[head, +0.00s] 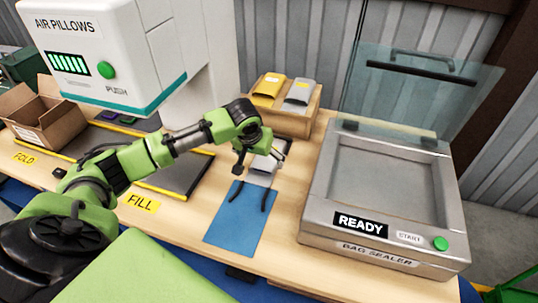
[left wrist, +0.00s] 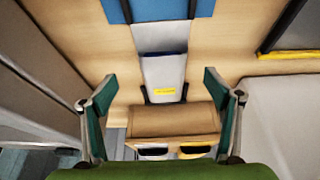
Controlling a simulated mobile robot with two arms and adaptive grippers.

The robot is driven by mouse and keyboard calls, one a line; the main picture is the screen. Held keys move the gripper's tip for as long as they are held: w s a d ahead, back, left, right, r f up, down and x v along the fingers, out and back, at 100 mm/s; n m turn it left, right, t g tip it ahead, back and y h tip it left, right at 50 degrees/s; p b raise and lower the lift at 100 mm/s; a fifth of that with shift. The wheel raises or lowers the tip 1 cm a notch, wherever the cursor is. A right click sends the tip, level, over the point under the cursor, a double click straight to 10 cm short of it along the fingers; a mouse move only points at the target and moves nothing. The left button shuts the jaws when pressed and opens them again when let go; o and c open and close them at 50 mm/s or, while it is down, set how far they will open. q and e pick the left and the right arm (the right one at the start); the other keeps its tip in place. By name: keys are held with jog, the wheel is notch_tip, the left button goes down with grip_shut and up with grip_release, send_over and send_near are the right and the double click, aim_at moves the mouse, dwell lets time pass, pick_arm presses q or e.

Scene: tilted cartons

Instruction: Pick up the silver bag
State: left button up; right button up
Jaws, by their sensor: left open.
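In the head view this silver bag (head: 262,168) is partly hidden by my left gripper (head: 260,160). In the left wrist view the left gripper (left wrist: 160,92) is open and empty, its fingers apart on either side of the bag's line. I cannot tell its exact height above the bag. Another silver pouch (head: 300,92) lies on the wooden box beside a yellow pouch (head: 269,87). My right gripper is not in view.
The bag sealer (head: 380,185) with its clear lid raised stands to the right. The white air pillow machine (head: 110,50) stands at the left, near an open carton (head: 45,118). A dark pad (head: 178,172) marked FILL lies left of the blue mat.

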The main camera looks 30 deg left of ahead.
aim_at(262, 167)
pick_arm(q)
jog(key=shift+p+x, duration=0.55)
jog(key=shift+x, duration=2.6)
jog(key=shift+s+a, duration=0.2)
jog(key=c, duration=1.2)
